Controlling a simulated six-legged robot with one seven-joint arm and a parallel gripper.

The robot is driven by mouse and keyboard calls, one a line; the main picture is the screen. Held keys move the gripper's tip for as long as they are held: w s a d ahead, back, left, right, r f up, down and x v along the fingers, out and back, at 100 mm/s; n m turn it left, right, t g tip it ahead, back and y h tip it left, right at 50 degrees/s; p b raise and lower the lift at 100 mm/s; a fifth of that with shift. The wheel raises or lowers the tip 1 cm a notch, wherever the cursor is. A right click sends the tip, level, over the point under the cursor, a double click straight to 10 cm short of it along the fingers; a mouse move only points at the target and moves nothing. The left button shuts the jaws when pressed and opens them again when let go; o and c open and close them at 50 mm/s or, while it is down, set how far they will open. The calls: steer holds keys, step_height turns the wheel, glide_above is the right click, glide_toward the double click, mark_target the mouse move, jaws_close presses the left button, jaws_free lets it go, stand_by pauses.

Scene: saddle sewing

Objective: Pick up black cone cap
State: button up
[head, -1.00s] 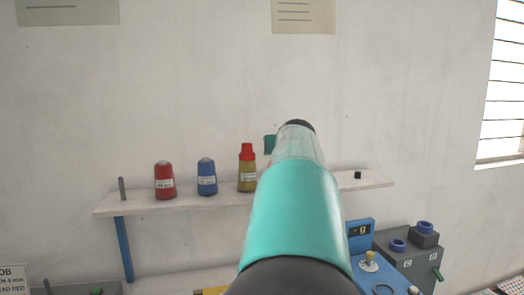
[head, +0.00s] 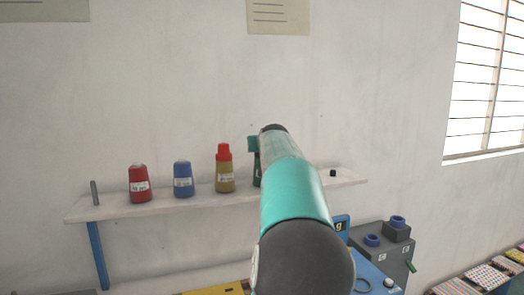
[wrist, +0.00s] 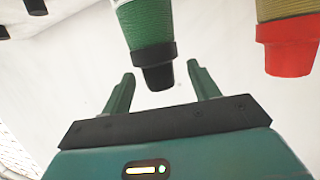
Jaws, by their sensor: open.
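The black cone cap (wrist: 158,74) sits on the narrow end of a green thread cone (wrist: 150,25) in the wrist view, where the scene appears upside down. My gripper (wrist: 160,70) is open, with one finger on each side of the cap in that picture. I cannot tell whether either finger touches it. In the head view my arm hides most of the green cone (head: 257,172) and the cap, and one teal part of my gripper shows beside the arm's far end.
A wall shelf (head: 110,208) holds a red cone (head: 139,185), a blue cone (head: 183,181) and a yellow cone with a red cap (head: 224,170). The yellow cone's red cap also shows in the wrist view (wrist: 290,50). A small black piece (head: 333,173) sits at the shelf's right.

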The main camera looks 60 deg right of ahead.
steer(key=x, duration=0.4)
steer(key=shift+f, duration=0.2)
steer(key=c, duration=1.1)
